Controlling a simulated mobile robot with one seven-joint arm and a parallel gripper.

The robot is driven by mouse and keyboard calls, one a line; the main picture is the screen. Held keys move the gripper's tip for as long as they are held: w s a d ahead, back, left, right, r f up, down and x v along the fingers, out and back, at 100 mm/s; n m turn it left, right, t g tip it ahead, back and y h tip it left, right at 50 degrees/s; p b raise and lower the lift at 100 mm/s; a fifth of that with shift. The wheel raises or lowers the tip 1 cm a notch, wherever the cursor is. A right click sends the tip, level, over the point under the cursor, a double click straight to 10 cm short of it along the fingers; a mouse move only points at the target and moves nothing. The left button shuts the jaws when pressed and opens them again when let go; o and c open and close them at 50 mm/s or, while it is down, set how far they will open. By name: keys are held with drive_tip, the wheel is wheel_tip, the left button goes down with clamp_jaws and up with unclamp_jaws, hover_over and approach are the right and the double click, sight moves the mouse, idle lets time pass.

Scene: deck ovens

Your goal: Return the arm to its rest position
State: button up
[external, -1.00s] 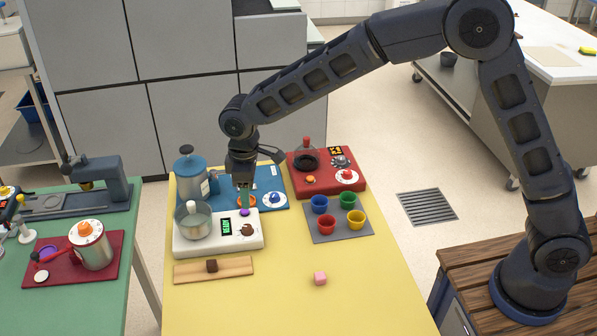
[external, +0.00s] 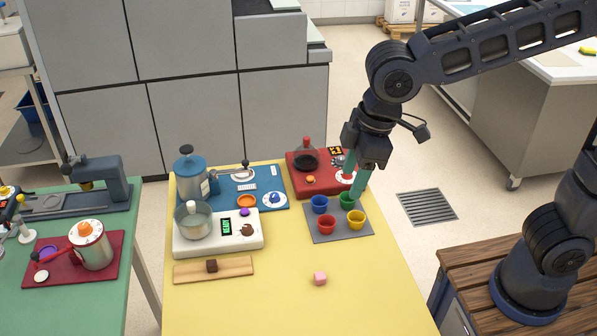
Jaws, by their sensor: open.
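My gripper (external: 356,178) has green fingers, spread apart and empty. It points down above the back right of the yellow table (external: 300,307), in front of the red device (external: 307,183) and over the back of the grey mat (external: 322,234). The fingers partly cover the red device's white dial and come close to the green cup (external: 347,201). I cannot tell whether they touch it. My arm reaches in from the upper right.
The mat also holds a blue (external: 320,204), a red (external: 326,222) and a yellow cup (external: 356,219).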

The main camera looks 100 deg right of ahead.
drive_tip(key=s+a+t, duration=0.1)
drive_tip(key=s+a, duration=0.4)
drive_tip(key=s, duration=0.6)
drive_tip(key=s+a+n+t, duration=0.1)
drive_tip(key=s+a, duration=0.4)
drive_tip(key=s, duration=0.7)
drive_tip(key=shift+s+a+f+y, duration=0.2)
drive_tip(key=shift+a+f+y, duration=0.1)
drive_tip(key=shift+f, duration=0.05)
drive_tip(key=shift+w, duration=0.1)
idle(1.2)
